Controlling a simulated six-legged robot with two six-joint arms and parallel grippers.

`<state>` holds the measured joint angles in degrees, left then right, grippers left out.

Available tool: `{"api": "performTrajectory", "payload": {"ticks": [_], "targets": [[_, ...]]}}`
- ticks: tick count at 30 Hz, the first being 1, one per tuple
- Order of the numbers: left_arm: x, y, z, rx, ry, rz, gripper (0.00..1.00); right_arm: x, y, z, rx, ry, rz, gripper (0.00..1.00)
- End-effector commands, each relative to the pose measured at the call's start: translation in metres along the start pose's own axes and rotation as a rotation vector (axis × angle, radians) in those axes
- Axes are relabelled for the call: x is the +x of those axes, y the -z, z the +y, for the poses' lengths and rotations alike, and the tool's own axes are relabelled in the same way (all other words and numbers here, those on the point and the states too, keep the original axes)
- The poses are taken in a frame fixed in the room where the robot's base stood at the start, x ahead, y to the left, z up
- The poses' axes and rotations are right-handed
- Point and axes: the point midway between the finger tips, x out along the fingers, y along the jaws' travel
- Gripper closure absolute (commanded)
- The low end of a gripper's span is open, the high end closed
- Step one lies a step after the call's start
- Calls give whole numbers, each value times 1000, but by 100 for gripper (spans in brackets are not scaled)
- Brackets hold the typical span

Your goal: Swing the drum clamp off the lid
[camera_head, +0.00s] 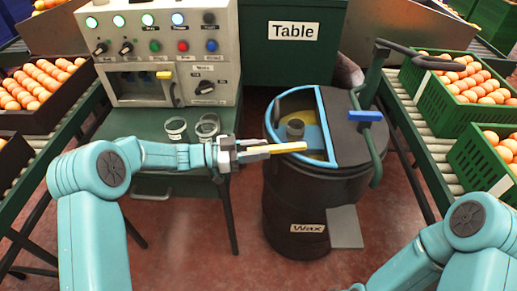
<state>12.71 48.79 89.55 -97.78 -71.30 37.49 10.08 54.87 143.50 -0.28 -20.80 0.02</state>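The black wax drum (290,200) stands right of centre. Its lid (345,135) is dark on the right half, with a blue-rimmed opening (273,118) on the left half. The dark green clamp (372,85) stands at the lid's right side, with a blue tab (365,116) over the lid. My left gripper (262,151) is left of the opening, apart from the clamp.
Roller conveyors with crates of oranges (463,95) flank both sides. A grey plate (345,227) sticks out at the drum's lower front. A green box labelled Table (290,60) stands behind.

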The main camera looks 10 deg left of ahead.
Motion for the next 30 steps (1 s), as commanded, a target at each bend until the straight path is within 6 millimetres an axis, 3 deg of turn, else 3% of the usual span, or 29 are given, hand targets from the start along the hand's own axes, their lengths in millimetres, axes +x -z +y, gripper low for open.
{"api": "performTrajectory", "payload": {"ticks": [10,14,30], "targets": [[1,0,0,0,-3,0,53,0,0,0,0,0,0,57],[-10,1,-1,0,-1,0,53,-2,0,-1,0,0,0,57],[-138,1,-1,1,0,-1,53,-17,0,-6,0,0,0,57]]}}
